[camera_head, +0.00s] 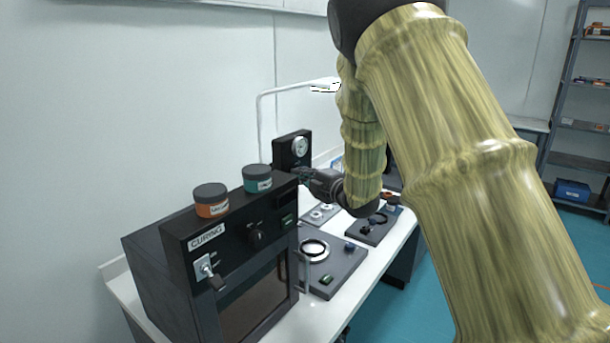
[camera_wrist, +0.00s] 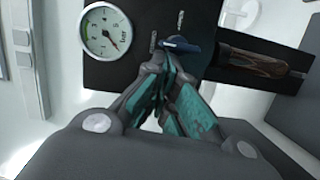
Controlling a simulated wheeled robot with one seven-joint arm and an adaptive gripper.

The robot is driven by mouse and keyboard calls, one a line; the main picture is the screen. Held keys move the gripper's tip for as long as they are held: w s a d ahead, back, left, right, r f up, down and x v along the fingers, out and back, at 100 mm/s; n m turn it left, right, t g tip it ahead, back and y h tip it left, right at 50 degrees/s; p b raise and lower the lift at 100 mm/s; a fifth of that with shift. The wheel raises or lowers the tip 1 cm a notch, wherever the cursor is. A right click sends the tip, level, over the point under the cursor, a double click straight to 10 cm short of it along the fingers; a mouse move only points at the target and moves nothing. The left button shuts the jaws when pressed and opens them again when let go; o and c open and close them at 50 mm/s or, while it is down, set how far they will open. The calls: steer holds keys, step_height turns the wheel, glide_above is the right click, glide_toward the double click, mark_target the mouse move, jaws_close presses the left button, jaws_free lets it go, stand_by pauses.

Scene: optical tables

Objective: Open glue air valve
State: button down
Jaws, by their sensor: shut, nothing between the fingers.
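The glue air panel is a dark upright box (camera_head: 284,152) with a round white pressure gauge (camera_head: 300,146), standing behind the curing oven. In the wrist view the gauge (camera_wrist: 106,31) is at the upper left of the dark panel (camera_wrist: 135,72), its dial marked "bar". A small blue lever (camera_wrist: 181,45), apparently the valve handle, lies roughly crosswise at the middle of the panel. My gripper (camera_wrist: 166,62) is shut and empty, its teal-padded fingertips right by the lever's left part. I cannot tell whether they touch it. In the head view my gripper (camera_head: 304,175) is just below the panel.
The black curing oven (camera_head: 182,238) stands in front, with an orange jar (camera_head: 211,207) and a teal jar (camera_head: 257,185) on top. A dark plate with a ring (camera_head: 335,279) lies on the white bench. A brown-handled tool (camera_wrist: 257,64) is right of the lever.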

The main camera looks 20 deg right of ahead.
steer(key=shift+w+d+r+m+g+p, duration=0.15)
steer(key=shift+r+m+g+p, duration=0.25)
steer(key=shift+m, duration=0.5)
steer(key=shift+d+r+m+p, duration=0.1)
steer(key=shift+m+p, duration=0.2)
steer(key=shift+m, duration=0.1)
steer(key=shift+w+d+r+m+p, duration=0.15)
steer(key=shift+d+r+m+p, duration=0.1)
steer(key=shift+m+p, duration=0.5)
steer(key=shift+w+d+r+m+g, duration=0.15)
steer(key=shift+m+g, duration=0.35)
steer(key=shift+m, duration=0.35)
steer(key=shift+w+r, duration=0.1)
stand_by(1.6)
steer(key=shift+r, duration=0.15)
steer(key=s+d+r+b, duration=0.2)
steer(key=s+r+b, duration=0.1)
steer(key=s, duration=0.8)
